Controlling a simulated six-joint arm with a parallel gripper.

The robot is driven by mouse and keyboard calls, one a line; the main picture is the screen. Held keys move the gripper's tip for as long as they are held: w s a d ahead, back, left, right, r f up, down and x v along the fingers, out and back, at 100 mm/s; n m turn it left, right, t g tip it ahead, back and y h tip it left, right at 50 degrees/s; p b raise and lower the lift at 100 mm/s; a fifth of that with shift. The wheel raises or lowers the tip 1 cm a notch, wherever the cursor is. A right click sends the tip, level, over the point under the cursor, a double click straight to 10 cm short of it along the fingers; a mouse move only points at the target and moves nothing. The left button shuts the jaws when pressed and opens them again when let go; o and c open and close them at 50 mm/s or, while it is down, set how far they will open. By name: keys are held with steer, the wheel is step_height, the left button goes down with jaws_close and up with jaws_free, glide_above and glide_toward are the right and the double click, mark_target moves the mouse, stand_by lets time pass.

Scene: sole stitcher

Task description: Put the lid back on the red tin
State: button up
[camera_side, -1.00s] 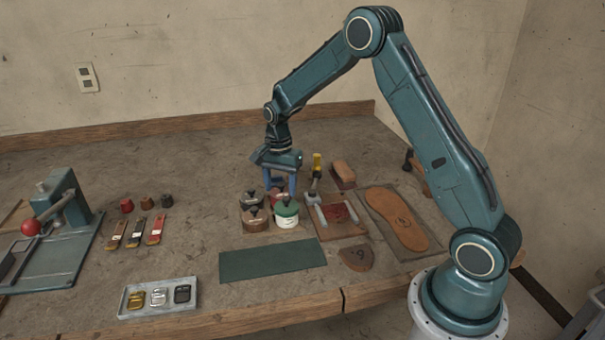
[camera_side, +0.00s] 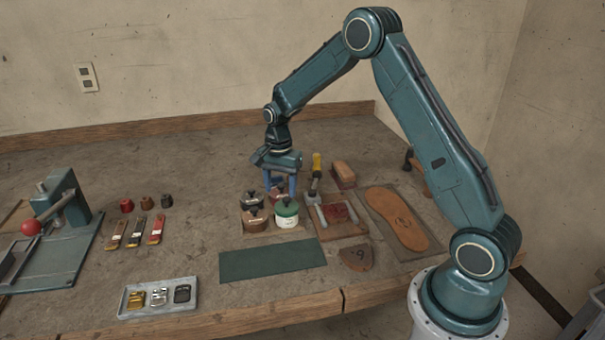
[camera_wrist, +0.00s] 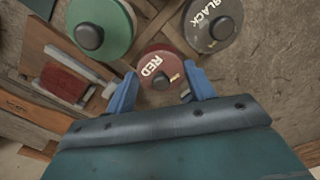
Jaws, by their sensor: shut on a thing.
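My gripper (camera_side: 280,188) points down at the back of the tin group, and its blue fingers are shut on the red lid (camera_side: 277,193). In the wrist view the lid (camera_wrist: 152,62), lettered RED with a dark knob, sits between the fingertips (camera_wrist: 160,88). The red tin's body is hidden below the lid and behind the front tins, so I cannot tell whether the lid touches it. The green-lidded tin (camera_side: 287,214) stands in front, and its lid shows in the wrist view (camera_wrist: 100,24). The black-lidded tin (camera_wrist: 213,22) is on the other side.
A brown-sided tin (camera_side: 254,220) stands at the front left of the group. A tray with a red pad (camera_side: 336,214) and a yellow-handled tool (camera_side: 316,165) are close on the right. A green mat (camera_side: 272,261) lies in front.

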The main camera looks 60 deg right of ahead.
steer(key=o, duration=1.5)
steer(key=shift+r, duration=0.1)
steer(key=shift+r, duration=3.4)
jaws_close()
